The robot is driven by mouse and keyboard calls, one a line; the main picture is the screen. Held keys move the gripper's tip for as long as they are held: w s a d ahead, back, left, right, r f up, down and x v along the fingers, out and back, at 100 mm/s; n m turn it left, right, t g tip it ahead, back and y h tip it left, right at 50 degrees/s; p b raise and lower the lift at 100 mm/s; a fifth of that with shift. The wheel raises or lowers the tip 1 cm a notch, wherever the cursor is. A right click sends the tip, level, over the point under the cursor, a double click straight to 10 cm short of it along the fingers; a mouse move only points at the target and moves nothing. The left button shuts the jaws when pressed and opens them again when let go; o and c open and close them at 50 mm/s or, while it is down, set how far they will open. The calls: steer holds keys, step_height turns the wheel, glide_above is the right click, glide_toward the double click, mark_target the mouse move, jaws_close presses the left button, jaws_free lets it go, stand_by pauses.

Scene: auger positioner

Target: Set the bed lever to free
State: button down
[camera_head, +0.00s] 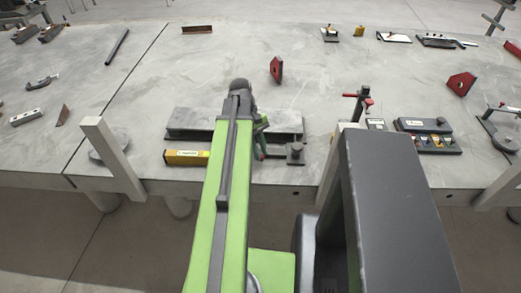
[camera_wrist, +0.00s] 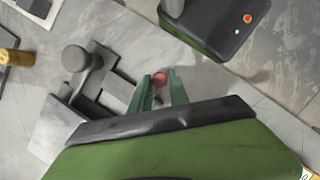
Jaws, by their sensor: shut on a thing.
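A small red knob (camera_wrist: 160,78), which looks like the end of the bed lever, shows between the green fingertips of my gripper (camera_wrist: 161,90) in the wrist view. The fingers are shut on it. The lever's shaft below the knob is hidden by the fingers, so its exact setting cannot be told. In the head view my gripper (camera_head: 262,143) reaches down at the front of a long grey bed (camera_head: 285,123), with my arm covering part of it. A grey post with a round top (camera_head: 295,152) stands just right of the gripper; it also shows in the wrist view (camera_wrist: 76,58).
A yellow block (camera_head: 186,158) lies left of my arm near the table's front edge. A dark box with a red button (camera_wrist: 225,22) shows in the wrist view.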

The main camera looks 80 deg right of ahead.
steer(key=shift+w, duration=0.15)
steer(key=c, duration=1.3)
jaws_free()
steer(key=shift+o, duration=0.2)
steer(key=p+v, duration=1.6)
steer(key=v, duration=0.1)
steer(key=shift+r, duration=0.2)
steer(key=shift+d, duration=0.1)
